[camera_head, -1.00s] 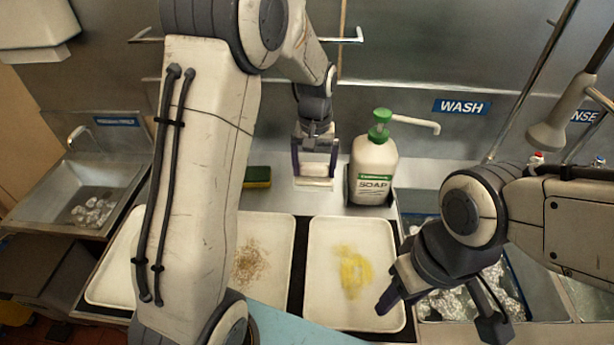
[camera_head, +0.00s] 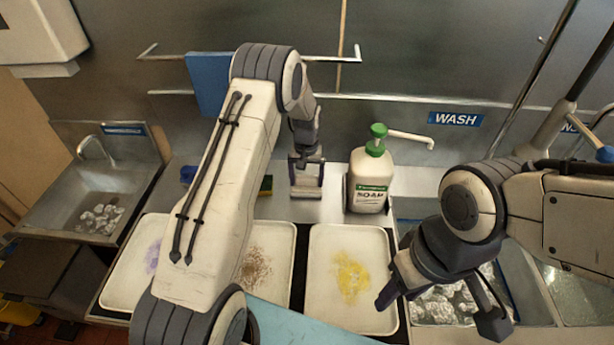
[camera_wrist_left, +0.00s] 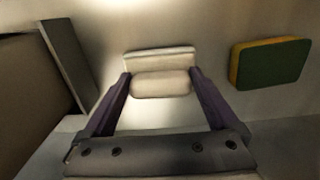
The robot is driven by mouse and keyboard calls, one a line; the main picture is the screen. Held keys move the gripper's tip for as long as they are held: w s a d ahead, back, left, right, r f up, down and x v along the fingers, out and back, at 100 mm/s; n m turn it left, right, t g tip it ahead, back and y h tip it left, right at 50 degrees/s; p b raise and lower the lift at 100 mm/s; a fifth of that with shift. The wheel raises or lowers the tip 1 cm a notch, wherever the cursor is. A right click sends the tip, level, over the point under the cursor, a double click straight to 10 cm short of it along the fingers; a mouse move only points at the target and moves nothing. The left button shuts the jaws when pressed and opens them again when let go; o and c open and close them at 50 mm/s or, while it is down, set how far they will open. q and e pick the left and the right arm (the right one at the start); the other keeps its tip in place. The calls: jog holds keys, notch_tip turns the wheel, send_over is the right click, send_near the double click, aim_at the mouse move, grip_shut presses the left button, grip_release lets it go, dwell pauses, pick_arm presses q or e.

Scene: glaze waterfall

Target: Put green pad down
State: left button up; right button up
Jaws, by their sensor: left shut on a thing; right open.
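A green pad with a yellow side (camera_head: 266,185) lies on the steel counter behind the trays, left of my left gripper (camera_head: 306,180) and apart from it. In the left wrist view the pad (camera_wrist_left: 272,64) lies flat, green face showing, to the right of the fingers. My left gripper (camera_wrist_left: 161,88) is shut on a pale cream block (camera_wrist_left: 161,84) with a flat whitish edge beyond it, at or just above the counter; I cannot tell whether it touches. My right gripper (camera_head: 436,305) is open and empty at the right edge of the yellow-stained tray.
A soap bottle (camera_head: 368,180) stands close right of my left gripper. White trays hold yellow (camera_head: 316,300), brown (camera_head: 284,234) and purple (camera_head: 112,289) stains. A blue cloth (camera_head: 206,80) hangs on the rail. Sinks hold crumpled foil (camera_head: 101,216).

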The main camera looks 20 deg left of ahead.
pick_arm(q)
jog(key=shift+f, duration=0.15)
jog(key=o, duration=0.8)
